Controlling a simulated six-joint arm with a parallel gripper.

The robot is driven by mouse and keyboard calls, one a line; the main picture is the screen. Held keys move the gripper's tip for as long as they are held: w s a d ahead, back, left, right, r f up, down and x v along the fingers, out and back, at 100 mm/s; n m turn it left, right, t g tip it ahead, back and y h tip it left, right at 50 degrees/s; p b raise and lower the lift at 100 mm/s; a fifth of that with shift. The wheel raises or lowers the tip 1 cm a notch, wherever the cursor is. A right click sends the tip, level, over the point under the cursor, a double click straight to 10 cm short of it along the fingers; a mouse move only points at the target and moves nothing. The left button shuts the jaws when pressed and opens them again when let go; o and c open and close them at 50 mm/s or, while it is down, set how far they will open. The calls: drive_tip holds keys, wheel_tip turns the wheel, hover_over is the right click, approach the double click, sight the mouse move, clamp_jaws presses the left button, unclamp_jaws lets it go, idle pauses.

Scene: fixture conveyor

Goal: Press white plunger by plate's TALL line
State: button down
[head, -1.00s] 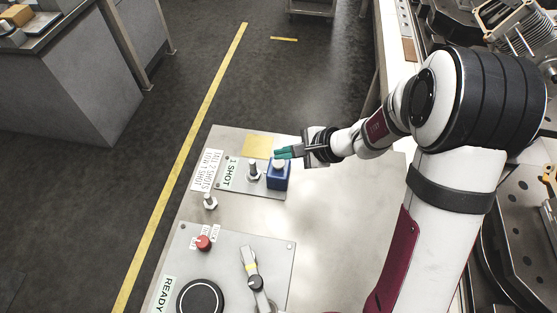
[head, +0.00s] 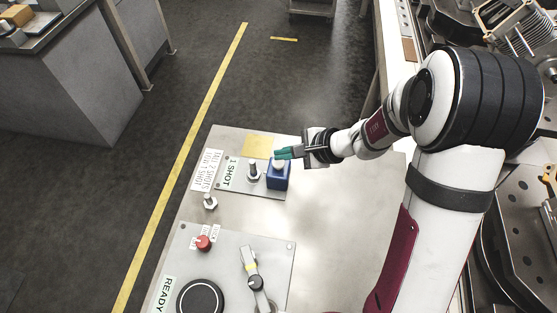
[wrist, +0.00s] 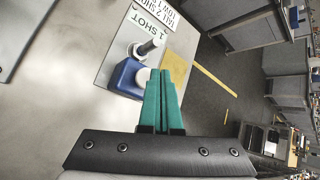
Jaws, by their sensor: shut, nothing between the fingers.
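The white plunger (head: 279,164) stands on top of a blue block (head: 278,178) on a grey panel by the "1 SHOT" label (head: 231,172). In the wrist view the white plunger (wrist: 141,78) shows on the blue block (wrist: 124,80), just left of my fingers. My gripper (head: 281,153) is shut and empty, its green fingertips at the plunger's top edge in the head view. I cannot tell whether they touch it. In the wrist view my gripper (wrist: 160,71) has its fingers together. A white plate (head: 207,170) reads TALL 2 SHOTS, LOW 1 SHOT.
A yellow square (head: 256,146) lies behind. Nearer are a small post (head: 210,202), a red button (head: 203,243), a lever (head: 252,268) and a black disc (head: 200,299). The bench's right side is clear.

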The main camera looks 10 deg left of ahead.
sight(284, 164)
drive_tip(key=shift+f, duration=0.3)
drive_tip(key=shift+f, duration=0.6)
idle(0.6)
drive_tip(key=shift+r, duration=1.05)
drive_tip(key=shift+r, duration=2.5)
